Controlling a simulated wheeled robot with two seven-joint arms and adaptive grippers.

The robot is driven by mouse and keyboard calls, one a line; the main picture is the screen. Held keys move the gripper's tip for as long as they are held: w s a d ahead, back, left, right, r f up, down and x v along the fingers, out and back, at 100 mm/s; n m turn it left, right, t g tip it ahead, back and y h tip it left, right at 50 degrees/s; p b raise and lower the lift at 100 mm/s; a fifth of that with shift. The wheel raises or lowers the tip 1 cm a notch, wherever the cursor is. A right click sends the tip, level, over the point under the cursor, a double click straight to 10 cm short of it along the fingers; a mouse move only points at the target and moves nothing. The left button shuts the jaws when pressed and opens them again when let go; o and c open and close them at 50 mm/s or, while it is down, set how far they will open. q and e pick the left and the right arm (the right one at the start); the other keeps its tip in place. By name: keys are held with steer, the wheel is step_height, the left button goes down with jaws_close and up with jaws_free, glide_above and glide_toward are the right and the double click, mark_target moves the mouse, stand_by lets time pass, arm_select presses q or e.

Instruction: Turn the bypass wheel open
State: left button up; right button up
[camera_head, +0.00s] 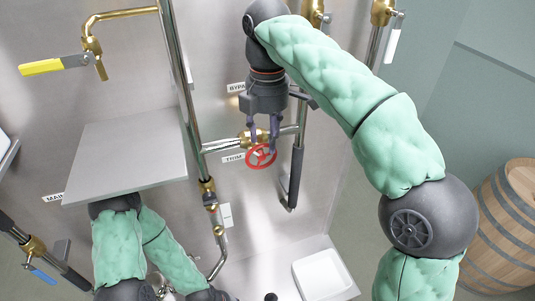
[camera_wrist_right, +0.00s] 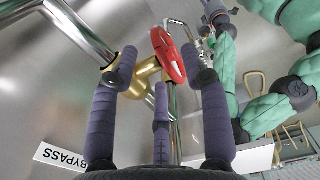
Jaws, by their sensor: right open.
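A red handwheel (camera_head: 261,156) sits on a brass valve (camera_head: 250,138) on the steel panel. A TRIM label (camera_head: 232,158) is beside it, and a partly covered BYPASS label (camera_head: 237,87) is higher up. I cannot tell from the labels which one names the wheel. My right gripper (camera_head: 263,132) is open, its purple fingers pointing down just above the wheel. In the right wrist view the red wheel (camera_wrist_right: 168,55) shows at the open fingertips (camera_wrist_right: 160,68), nearer the right finger; contact cannot be told. My left arm is low at left; its gripper's jaws are not clear.
A grey shelf (camera_head: 125,150) juts out above my left arm. Steel pipes run beside the wheel, and a black-handled lever (camera_head: 296,175) hangs to its right. A yellow-handled valve (camera_head: 42,67) is at upper left. A white tray (camera_head: 322,274) and a barrel (camera_head: 508,225) stand lower right.

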mark_target(267, 155)
steer(key=shift+a+f, duration=0.1)
steer(key=shift+f, duration=3)
jaws_close()
